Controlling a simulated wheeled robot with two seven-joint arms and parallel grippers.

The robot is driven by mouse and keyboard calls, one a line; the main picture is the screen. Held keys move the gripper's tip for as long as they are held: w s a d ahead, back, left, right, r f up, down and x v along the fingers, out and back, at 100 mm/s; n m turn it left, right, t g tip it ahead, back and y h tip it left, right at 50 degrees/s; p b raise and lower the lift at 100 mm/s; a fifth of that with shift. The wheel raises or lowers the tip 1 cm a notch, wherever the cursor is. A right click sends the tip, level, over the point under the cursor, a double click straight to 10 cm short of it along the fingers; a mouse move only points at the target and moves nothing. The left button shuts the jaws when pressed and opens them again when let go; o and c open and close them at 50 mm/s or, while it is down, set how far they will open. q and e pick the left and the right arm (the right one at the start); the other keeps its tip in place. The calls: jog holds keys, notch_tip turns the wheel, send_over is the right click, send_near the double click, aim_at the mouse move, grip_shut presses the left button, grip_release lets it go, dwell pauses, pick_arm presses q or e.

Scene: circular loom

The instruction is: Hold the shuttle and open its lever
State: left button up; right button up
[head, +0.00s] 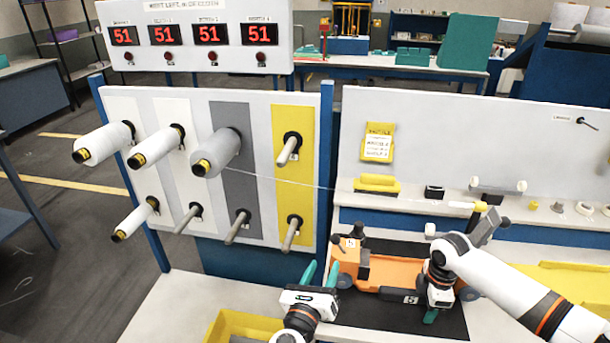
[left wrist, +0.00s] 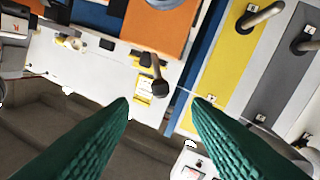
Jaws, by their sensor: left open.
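The orange shuttle (head: 395,270) lies on a dark mat (head: 385,318) on the table; part of it also shows at the top of the left wrist view (left wrist: 158,25). A dark, round-ended lever (left wrist: 158,80) sticks out from it in the left wrist view. My left gripper (head: 320,272) is open and empty, left of the shuttle. In the left wrist view its green fingers (left wrist: 160,103) are spread wide, with the lever's end between and beyond their tips. My right gripper (head: 432,314) is at the shuttle's front right side; its arm hides part of the shuttle, and its grip is unclear.
A panel (head: 327,150) with several spools on pegs stands behind left; a thread runs right from one. A yellow-handled tool (head: 378,184) lies on the back ledge (head: 420,199). Yellow bins (head: 235,327) stand at front left and at right (head: 565,280).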

jog(key=shift+w+r, duration=0.15)
jog(key=shift+r, duration=0.05)
